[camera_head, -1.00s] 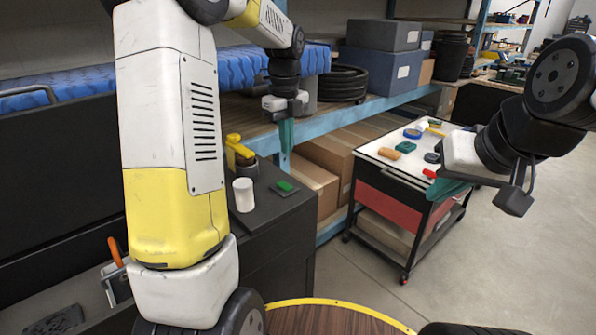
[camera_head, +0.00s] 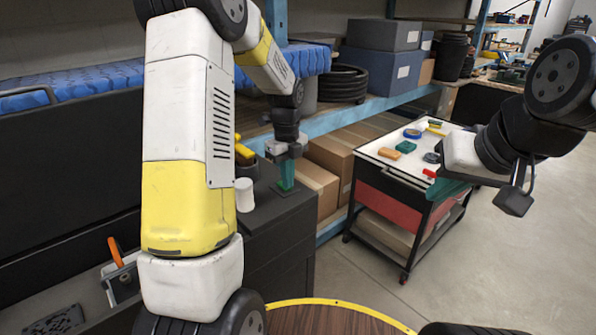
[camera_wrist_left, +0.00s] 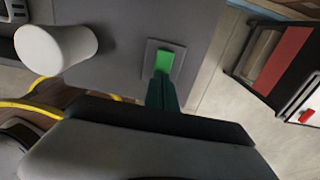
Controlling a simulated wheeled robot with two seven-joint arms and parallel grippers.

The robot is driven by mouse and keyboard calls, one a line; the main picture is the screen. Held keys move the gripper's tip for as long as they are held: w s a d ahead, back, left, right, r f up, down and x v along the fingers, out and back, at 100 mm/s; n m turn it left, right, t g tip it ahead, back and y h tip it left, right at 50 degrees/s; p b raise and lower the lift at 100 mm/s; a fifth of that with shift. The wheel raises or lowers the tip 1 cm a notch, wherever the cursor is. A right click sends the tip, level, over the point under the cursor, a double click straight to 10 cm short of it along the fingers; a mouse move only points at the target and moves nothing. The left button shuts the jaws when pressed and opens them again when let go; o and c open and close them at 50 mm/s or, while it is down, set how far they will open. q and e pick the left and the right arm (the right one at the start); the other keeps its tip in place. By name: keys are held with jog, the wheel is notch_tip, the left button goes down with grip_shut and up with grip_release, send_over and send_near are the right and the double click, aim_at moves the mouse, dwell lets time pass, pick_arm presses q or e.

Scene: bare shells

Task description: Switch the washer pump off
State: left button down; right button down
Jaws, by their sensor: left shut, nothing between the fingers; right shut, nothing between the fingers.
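The pump switch is a green rocker on a grey square plate (camera_wrist_left: 152,72), set in the dark cabinet top; its green rocker (camera_wrist_left: 165,61) shows in the left wrist view. My left gripper (camera_head: 287,174) points down at the switch, its green fingers together and empty. In the left wrist view the fingertips (camera_wrist_left: 161,82) are at the rocker's near edge; I cannot tell if they touch it. In the head view the fingers hide most of the switch. My right gripper (camera_head: 450,189) is shut and empty, in front of the cart at the right.
A white cylinder (camera_head: 244,195) stands on the dark cabinet top (camera_head: 268,208), left of the switch, with a yellow-handled item (camera_head: 244,150) behind. A shelf with boxes (camera_head: 380,70) is behind. A white-topped cart (camera_head: 375,150) with small items stands right. Floor between is open.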

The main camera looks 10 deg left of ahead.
pick_arm(q)
jog(key=shift+f, duration=0.15)
jog(key=shift+w+a+r, duration=0.3)
jog(key=shift+w+a, duration=0.15)
jog(key=shift+a, duration=0.1)
jog(key=shift+r, duration=0.15)
dwell(0.3)
